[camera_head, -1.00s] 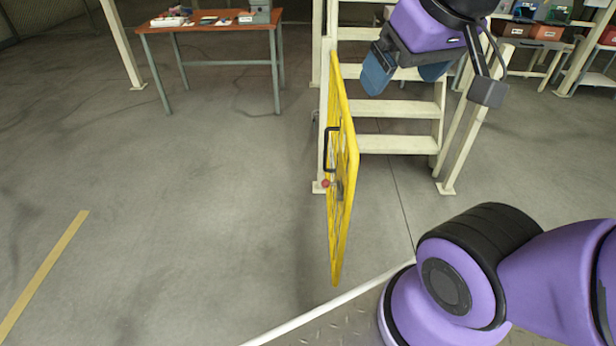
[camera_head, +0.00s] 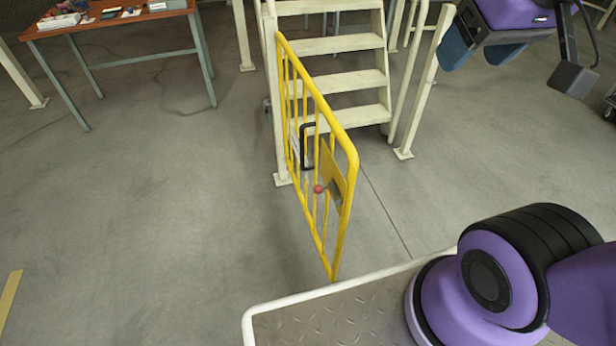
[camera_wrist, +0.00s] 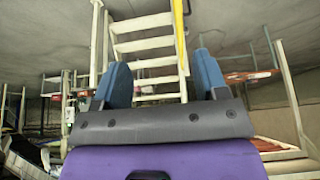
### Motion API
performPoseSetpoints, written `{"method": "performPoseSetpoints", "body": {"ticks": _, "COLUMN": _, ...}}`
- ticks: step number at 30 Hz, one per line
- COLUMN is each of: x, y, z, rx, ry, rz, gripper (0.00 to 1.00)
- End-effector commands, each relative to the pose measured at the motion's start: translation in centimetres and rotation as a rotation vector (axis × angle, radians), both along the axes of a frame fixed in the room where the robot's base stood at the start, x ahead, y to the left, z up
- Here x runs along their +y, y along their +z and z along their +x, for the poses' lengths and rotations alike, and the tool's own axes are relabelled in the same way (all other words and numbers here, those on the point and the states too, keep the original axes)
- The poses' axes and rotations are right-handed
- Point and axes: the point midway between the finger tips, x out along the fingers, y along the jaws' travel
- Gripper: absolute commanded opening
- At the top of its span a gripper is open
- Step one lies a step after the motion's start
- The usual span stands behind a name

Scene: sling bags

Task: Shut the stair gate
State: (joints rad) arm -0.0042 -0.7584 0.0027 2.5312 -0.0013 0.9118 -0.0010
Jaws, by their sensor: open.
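The yellow stair gate (camera_head: 318,160) stands open, swung out toward me from the left post (camera_head: 272,110) of the cream stairs (camera_head: 340,80). It has a black handle (camera_head: 304,148) and a latch plate with a red knob (camera_head: 318,189) near its free end. My gripper (camera_head: 490,50) is at the upper right, to the right of the gate and apart from it, its blue fingers spread and empty. In the wrist view the open fingers (camera_wrist: 163,85) frame the stairs (camera_wrist: 145,50), and a yellow strip of the gate (camera_wrist: 181,35) shows at the top.
The right stair post (camera_head: 422,95) stands between the steps and my gripper. A brown-topped table (camera_head: 110,22) with small items is at the upper left. The floor left of the gate is clear. A white-railed metal plate (camera_head: 340,315) lies at the bottom.

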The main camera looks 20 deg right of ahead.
Motion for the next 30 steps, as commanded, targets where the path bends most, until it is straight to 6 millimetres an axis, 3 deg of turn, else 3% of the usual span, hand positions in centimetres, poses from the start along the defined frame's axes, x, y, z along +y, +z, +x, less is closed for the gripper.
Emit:
{"method": "performPoseSetpoints", "body": {"ticks": 1, "x": 0.0, "y": -0.1, "z": 0.3, "rx": 0.011, "ry": 0.014, "rz": -0.01, "gripper": 0.55}}
{"method": "performPoseSetpoints", "body": {"ticks": 6, "x": 0.2, "y": -0.6, "z": 2.7, "rx": 0.085, "ry": 0.127, "rz": -0.099, "gripper": 0.16}}
{"method": "performPoseSetpoints", "body": {"ticks": 8, "x": 0.3, "y": -0.9, "z": 3.9, "rx": 0.121, "ry": 0.189, "rz": -0.143, "gripper": 0.02}}
{"method": "performPoseSetpoints", "body": {"ticks": 9, "x": 0.4, "y": -1.2, "z": 4.7, "rx": 0.147, "ry": 0.233, "rz": -0.174, "gripper": 0.0}}
{"method": "performPoseSetpoints", "body": {"ticks": 20, "x": 2.0, "y": -4.8, "z": 12.1, "rx": 0.367, "ry": 0.639, "rz": -0.41, "gripper": 0.0}}
{"method": "performPoseSetpoints", "body": {"ticks": 30, "x": 4.8, "y": -10.6, "z": 18.7, "rx": 0.571, "ry": 1.057, "rz": -0.586, "gripper": 0.0}}
